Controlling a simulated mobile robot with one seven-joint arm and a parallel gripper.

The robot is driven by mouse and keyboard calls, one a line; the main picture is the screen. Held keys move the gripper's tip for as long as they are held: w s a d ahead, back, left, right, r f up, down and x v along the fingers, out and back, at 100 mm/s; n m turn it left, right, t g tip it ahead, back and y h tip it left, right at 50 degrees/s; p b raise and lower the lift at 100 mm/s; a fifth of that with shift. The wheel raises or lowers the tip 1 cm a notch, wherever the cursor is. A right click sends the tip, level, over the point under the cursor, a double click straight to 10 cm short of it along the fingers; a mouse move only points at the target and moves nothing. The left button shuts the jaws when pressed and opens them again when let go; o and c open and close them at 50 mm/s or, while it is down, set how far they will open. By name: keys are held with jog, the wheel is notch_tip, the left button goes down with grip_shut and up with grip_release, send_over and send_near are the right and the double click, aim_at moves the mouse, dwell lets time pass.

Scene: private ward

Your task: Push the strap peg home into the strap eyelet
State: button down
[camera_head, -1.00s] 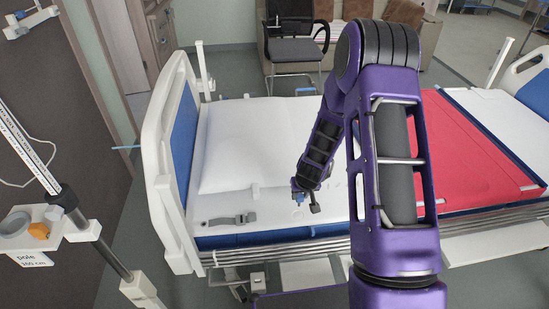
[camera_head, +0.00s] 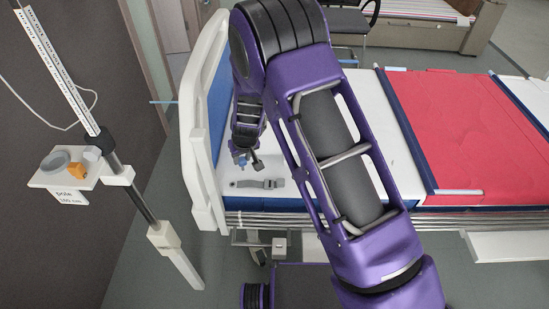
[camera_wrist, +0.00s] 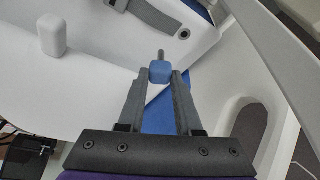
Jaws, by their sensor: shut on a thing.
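The strap peg is a blue block (camera_wrist: 160,72) with a short grey pin sticking out, held between the fingertips of my gripper (camera_wrist: 161,80). My gripper is shut on the block. In the head view the gripper (camera_head: 243,157) is over the white bed surface, just behind the strap, with the blue block small at its tip. The grey strap (camera_head: 262,183) lies on the bed near its front edge. In the wrist view the strap (camera_wrist: 150,18) is at the top, and its end has a round dark eyelet (camera_wrist: 184,34). The pin is apart from the eyelet.
The bed's headboard (camera_head: 207,160) stands close left of my gripper. A pole with a small tray (camera_head: 62,180) is farther left. A red sheet (camera_head: 445,120) covers the bed to the right. In the wrist view a pale rounded post (camera_wrist: 52,36) stands at left.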

send_over(232, 183)
jog(key=s, duration=0.1)
jog(key=shift+d+r+n, duration=0.25)
jog(key=shift+n, duration=0.15)
jog(key=shift+f, duration=0.1)
jog(key=shift+f+b, duration=2.4)
jog(key=shift+f, duration=0.3)
jog(key=shift+f, duration=0.75)
jog(key=shift+f, duration=1.55)
jog(key=c, duration=0.5)
grip_release()
